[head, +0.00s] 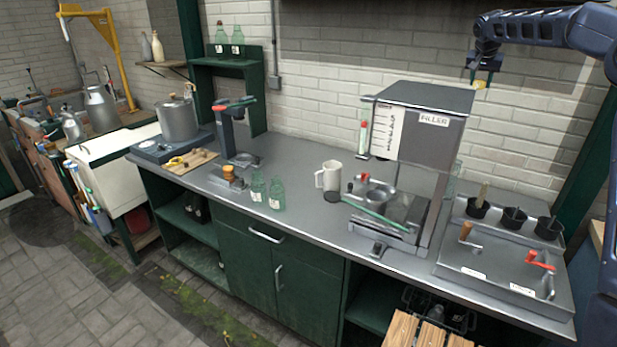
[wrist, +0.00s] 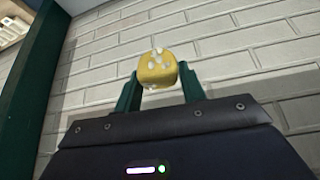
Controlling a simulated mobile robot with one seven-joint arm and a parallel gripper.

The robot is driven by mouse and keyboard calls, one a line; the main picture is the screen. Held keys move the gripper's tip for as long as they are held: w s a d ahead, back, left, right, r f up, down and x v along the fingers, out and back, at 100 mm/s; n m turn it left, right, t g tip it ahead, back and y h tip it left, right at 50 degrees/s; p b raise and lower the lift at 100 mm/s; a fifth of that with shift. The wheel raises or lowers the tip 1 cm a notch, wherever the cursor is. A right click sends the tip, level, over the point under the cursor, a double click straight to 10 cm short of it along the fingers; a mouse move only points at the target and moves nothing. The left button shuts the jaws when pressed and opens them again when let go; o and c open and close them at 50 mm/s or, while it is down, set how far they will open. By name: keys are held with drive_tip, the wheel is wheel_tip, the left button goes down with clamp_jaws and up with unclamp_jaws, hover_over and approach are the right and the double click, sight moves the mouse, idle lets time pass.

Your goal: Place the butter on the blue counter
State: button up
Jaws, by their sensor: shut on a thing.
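My gripper (head: 483,77) is raised at the upper right in the head view, in front of the brick wall. It is shut on a yellow lump of butter (wrist: 157,72), which has pale bits on its top. In the wrist view the butter sits between the two dark green fingers of my gripper (wrist: 158,88). In the head view the butter (head: 481,85) is a small yellow spot, partly hidden by the fingers, well above the worktop. The long worktop (head: 300,195) looks grey, with green cabinets below; I see no clearly blue counter.
A tall filler machine (head: 420,120) stands on the worktop, left of and below my gripper. Black pots (head: 513,217) and a metal tray with a red handle (head: 500,265) are at the right end. A white mug (head: 331,176) and green bottles (head: 276,193) stand mid-worktop.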

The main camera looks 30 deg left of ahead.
drive_tip(key=s+a+r+n+y, duration=0.1)
drive_tip(key=s+a+r, duration=0.5)
drive_tip(key=s+a, duration=0.5)
drive_tip(key=s+a+r+n+y, duration=0.1)
drive_tip(key=s+a+r+n, duration=0.1)
drive_tip(key=s+a+r, duration=0.8)
drive_tip(key=s+a+f+n, duration=0.1)
drive_tip(key=s+a+f, duration=0.1)
drive_tip(key=s+a, duration=0.65)
drive_tip(key=s+a+f+n, duration=0.1)
drive_tip(key=s+a+f, duration=0.2)
drive_tip(key=s+a, duration=0.55)
drive_tip(key=w+a+f, duration=0.2)
drive_tip(key=a+f, duration=0.3)
drive_tip(key=f, duration=0.5)
drive_tip(key=w+a+f+y, duration=0.1)
drive_tip(key=a+f, duration=0.4)
drive_tip(key=f, duration=0.4)
drive_tip(key=w+a+f, duration=0.2)
drive_tip(key=a+f, duration=0.3)
drive_tip(key=f, duration=0.5)
drive_tip(key=shift+s+d+f+x, duration=0.4)
drive_tip(key=shift+s+f+x, duration=0.25)
drive_tip(key=shift+x, duration=3.55)
drive_tip(key=shift+s+d+f+x, duration=0.4)
drive_tip(key=shift+s+x, duration=0.45)
drive_tip(key=shift+x, duration=3.35)
drive_tip(key=shift+s+d+f+x, duration=0.4)
drive_tip(key=shift+s+f+x, duration=0.25)
drive_tip(key=shift+x, duration=3.55)
